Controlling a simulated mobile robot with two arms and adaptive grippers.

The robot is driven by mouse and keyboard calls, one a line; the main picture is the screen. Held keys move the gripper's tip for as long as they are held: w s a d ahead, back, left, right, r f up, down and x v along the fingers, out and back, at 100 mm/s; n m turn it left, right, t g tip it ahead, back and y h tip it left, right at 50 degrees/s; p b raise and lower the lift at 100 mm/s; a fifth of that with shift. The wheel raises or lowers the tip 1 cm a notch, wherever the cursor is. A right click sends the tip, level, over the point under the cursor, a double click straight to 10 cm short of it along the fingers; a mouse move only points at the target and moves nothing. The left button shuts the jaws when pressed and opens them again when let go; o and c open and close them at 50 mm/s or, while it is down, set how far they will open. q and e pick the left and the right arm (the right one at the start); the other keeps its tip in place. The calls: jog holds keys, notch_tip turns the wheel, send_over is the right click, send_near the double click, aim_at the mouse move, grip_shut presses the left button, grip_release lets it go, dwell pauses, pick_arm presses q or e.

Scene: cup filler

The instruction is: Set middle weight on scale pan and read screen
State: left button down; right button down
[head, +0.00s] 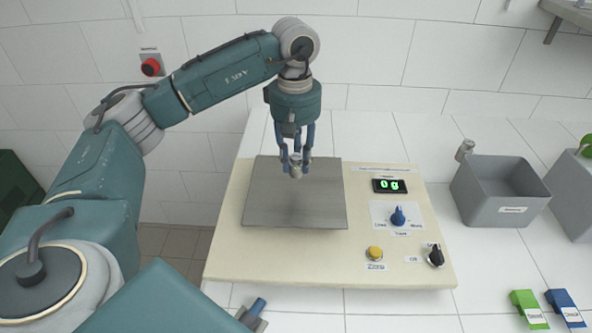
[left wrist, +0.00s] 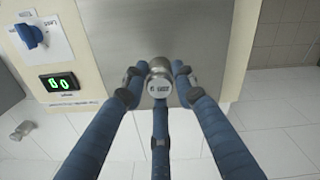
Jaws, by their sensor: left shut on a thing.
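I cannot tell how small the gap to the pan is. A blue fingertip (head: 257,306), apparently my right gripper's, shows at the bottom edge.
Another metal weight (head: 465,150) stands on the white table by a grey bin (head: 500,195). The scale base carries a blue knob (head: 398,216), a yellow button (head: 375,253) and a black knob (head: 435,256). Green (head: 528,308) and blue (head: 565,308) pieces lie at the front right.

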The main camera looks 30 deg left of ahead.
aim_at(297, 173)
pick_arm(q)
notch_tip(297, 173, down, 4)
jog(key=shift+f+p, duration=0.1)
jog(key=shift+p, duration=0.4)
jog(key=shift+f, duration=0.15)
pick_arm(e)
jog(key=shift+w+a+r, duration=0.1)
jog(key=shift+a+r, duration=0.4)
jog(key=shift+a, duration=0.05)
